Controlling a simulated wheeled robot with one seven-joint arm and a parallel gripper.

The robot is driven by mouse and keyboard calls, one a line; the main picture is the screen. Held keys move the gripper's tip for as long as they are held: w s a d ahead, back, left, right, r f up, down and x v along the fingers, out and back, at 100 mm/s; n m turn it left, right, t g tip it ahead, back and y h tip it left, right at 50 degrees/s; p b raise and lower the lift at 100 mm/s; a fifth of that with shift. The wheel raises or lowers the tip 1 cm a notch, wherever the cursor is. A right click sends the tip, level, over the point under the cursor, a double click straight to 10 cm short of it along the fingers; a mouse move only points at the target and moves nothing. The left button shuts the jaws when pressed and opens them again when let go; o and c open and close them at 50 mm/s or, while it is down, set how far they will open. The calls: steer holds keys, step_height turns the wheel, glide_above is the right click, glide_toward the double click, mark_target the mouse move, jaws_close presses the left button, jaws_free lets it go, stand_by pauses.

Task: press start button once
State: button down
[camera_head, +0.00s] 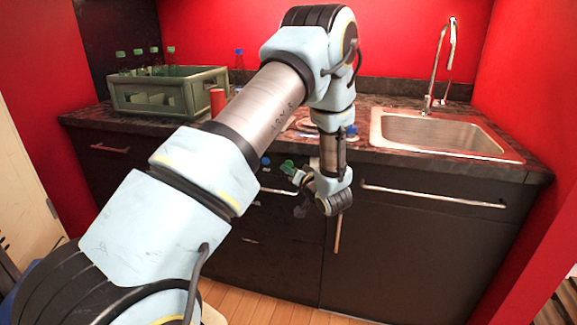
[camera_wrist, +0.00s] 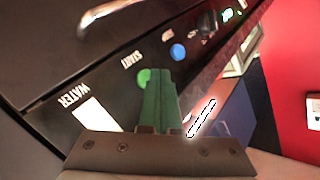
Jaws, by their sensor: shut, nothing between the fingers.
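The wrist view shows a dark panel with a round green button (camera_wrist: 143,76) below the word START. My gripper (camera_wrist: 159,72) has green fingers, shut together and empty. Their tips lie just right of the green button in the picture and overlap its right edge. I cannot tell whether they touch it. In the head view my gripper (camera_head: 288,166) is a small green shape in front of the dark cabinet front, below the counter edge. The START button cannot be made out there.
A blue button (camera_wrist: 178,52) and a lit green display (camera_wrist: 228,15) are farther along the panel. A white rectangle (camera_wrist: 95,122) sits by the word WATER. A metal handle (camera_wrist: 108,12) juts out nearby. The counter has a sink (camera_head: 440,132) and a green crate (camera_head: 170,92).

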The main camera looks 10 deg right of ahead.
steer(key=shift+w, duration=0.1)
steer(key=shift+w+d, duration=0.2)
steer(key=shift+w, duration=0.1)
steer(key=shift+w+d, duration=0.15)
steer(key=shift+w, duration=0.15)
stand_by(1.0)
steer(key=shift+s+a, duration=0.4)
steer(key=shift+s, duration=0.3)
steer(key=shift+s, duration=0.1)
steer(key=s+a, duration=0.1)
steer(key=s, duration=0.1)
steer(key=s+a+p, duration=0.1)
steer(key=s, duration=0.1)
steer(key=shift+s+a, duration=0.1)
steer(key=shift+a, duration=0.05)
stand_by(0.7)
